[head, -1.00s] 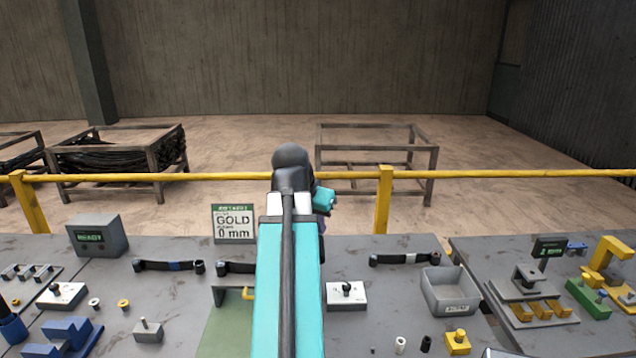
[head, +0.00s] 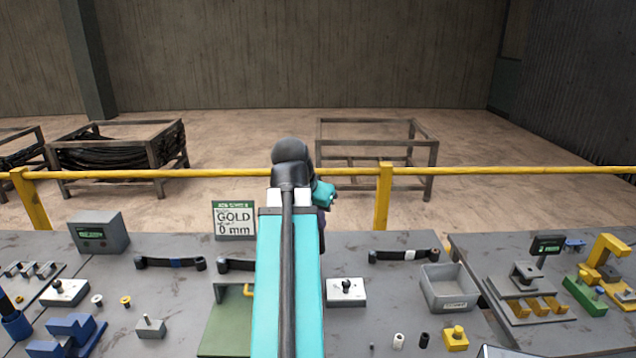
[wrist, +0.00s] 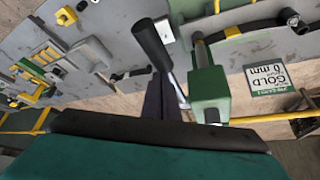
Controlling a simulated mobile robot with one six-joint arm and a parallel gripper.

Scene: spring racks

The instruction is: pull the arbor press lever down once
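The arbor press shows in the wrist view as a green body (wrist: 209,92) right of centre. Its lever (wrist: 152,45) has a thick black handle and a silver rod slanting down to the press. My gripper (wrist: 164,98) shows there as two dark purple fingers close together, shut, beside the rod and below the handle. I cannot tell whether they touch the rod. In the head view my teal arm hides most of the press; a green base (head: 228,328) shows at its left. My gripper is mostly hidden there too.
A "GOLD 0 mm" sign (head: 234,220) stands behind the press. A white switch box (head: 346,292) and a grey bin (head: 447,289) lie to the right. A grey display box (head: 98,232) stands at left. A yellow rail (head: 480,171) runs behind the bench.

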